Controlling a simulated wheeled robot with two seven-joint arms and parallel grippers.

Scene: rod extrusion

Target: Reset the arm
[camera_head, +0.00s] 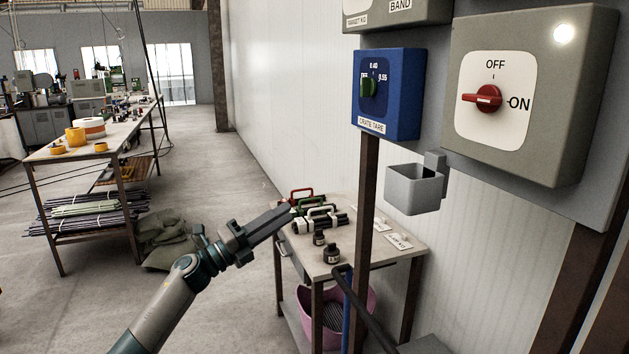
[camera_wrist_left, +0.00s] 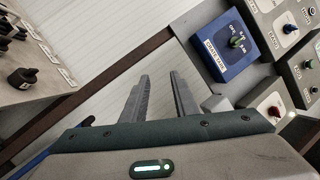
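My left arm comes in from the lower left in the head view. Its gripper (camera_head: 284,214) is in the air in front of the small table and points up and to the right. In the left wrist view the two grey fingers (camera_wrist_left: 160,85) stand apart with a gap between them, and nothing is held. The wall and a dark post show beyond the fingers. My right gripper is in neither view.
A grey box with a red knob (camera_head: 483,98), a blue CRATE TARE box (camera_head: 387,120) and a grey open holder (camera_head: 412,190) are on the right. The small table (camera_head: 345,263) holds tools and dark bottles. A pink tub (camera_head: 362,300) is below.

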